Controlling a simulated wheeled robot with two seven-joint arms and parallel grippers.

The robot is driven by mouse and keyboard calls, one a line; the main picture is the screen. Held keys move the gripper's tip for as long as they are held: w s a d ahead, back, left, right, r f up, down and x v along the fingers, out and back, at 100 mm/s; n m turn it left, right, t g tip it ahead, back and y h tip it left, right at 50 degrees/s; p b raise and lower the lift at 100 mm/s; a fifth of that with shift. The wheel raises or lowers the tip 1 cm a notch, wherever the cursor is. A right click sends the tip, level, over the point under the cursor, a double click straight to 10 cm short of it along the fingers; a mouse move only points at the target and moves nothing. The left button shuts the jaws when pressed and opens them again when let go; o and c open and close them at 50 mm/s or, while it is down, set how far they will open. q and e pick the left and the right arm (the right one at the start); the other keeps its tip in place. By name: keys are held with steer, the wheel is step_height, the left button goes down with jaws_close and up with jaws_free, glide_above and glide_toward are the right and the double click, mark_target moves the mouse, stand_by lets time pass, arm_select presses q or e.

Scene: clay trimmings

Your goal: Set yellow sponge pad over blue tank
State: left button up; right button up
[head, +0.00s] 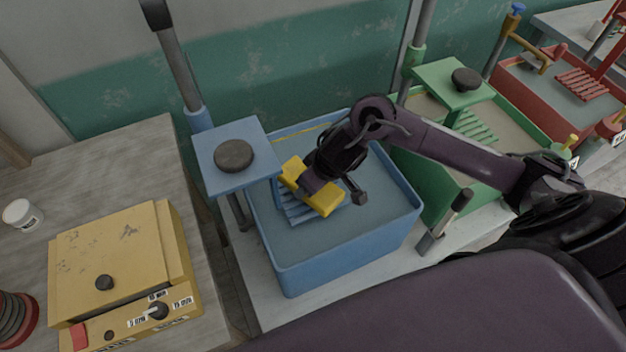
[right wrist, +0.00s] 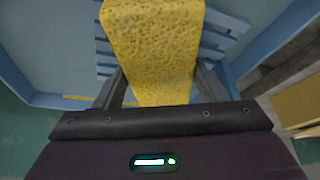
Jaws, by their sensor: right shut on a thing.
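The yellow sponge pad (head: 317,196) is held by my right gripper (head: 308,186) inside the outline of the blue tank (head: 345,262). In the right wrist view the yellow sponge pad (right wrist: 155,45) sits between the two fingers of my right gripper (right wrist: 160,88), which is shut on it. A blue slatted rack (head: 299,214) lies under the pad, at the tank's left side; its slats also show in the right wrist view (right wrist: 222,45). I cannot tell whether the pad touches the slats. My left gripper is not in view.
A blue post plate with a dark knob (head: 234,156) stands at the tank's back left. A green tank (head: 440,200) stands to the right, a red tank (head: 575,100) beyond. A yellow box (head: 110,260) and white cup (head: 21,214) are on the left table.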

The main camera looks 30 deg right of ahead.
steer(key=o, duration=1)
steer(key=shift+f, duration=0.1)
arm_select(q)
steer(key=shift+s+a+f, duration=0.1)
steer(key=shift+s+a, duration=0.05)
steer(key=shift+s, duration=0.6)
arm_select(e)
steer(key=shift+r, duration=0.25)
arm_select(q)
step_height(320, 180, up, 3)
steer(key=p, duration=0.3)
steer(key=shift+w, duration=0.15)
arm_select(e)
steer(key=v, duration=1.1)
steer(key=shift+s+r, duration=0.25)
steer(key=shift+r, duration=0.1)
